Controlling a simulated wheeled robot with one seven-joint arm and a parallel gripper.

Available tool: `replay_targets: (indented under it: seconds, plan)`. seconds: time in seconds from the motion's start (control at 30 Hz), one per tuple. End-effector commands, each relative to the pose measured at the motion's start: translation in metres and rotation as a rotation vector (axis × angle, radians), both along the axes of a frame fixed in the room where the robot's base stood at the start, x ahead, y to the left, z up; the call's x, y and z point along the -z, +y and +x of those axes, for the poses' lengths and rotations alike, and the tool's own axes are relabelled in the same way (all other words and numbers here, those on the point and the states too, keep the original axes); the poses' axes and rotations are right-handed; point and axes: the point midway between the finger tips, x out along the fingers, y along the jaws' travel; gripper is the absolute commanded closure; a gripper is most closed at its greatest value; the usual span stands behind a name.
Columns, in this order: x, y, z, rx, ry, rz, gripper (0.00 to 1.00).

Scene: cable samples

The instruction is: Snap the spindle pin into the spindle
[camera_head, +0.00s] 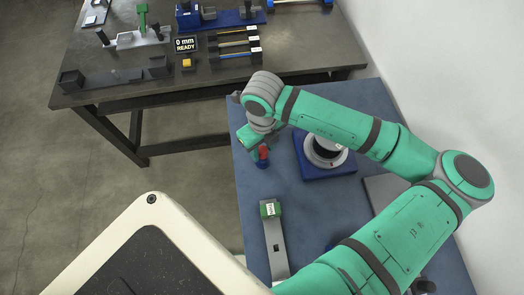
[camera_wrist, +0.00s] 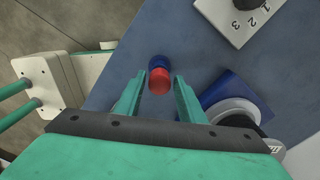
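A small upright piece with a red top and blue lower part, apparently the spindle pin in a blue holder (camera_head: 263,153), stands near the left edge of the blue table. It also shows in the wrist view (camera_wrist: 159,80). My gripper (camera_wrist: 160,84) is open, with one finger on each side of the red top and narrow gaps visible; contact is hard to judge. In the head view the gripper is partly hidden by my wrist. What looks like the spindle (camera_head: 326,149), a pale ring with a black centre on a blue block, stands to the right; my forearm passes just above it.
A grey bar with a green labelled end (camera_head: 276,248) lies on the blue table (camera_head: 242,185). A pale plate numbered 1, 2, 3 (camera_wrist: 232,22) shows in the wrist view. A dark bench (camera_head: 130,65) behind holds cables, fixtures and a "0 mm READY" display (camera_head: 185,44).

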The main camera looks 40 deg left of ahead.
Motion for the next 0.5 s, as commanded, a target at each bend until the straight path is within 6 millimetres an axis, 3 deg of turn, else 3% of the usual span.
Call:
replay_targets:
  seconds: [0.17, 0.3, 0.5]
  plan:
    - [0.0, 0.0001, -0.0001, 0.0, 0.0, 0.0, 0.64]
    - [0.0, -0.0002, 0.0, 0.0, 0.0, 0.0, 0.94]
    - [-0.0006, 0.0014, -0.0009, -0.004, 0.0, 0.0, 0.94]
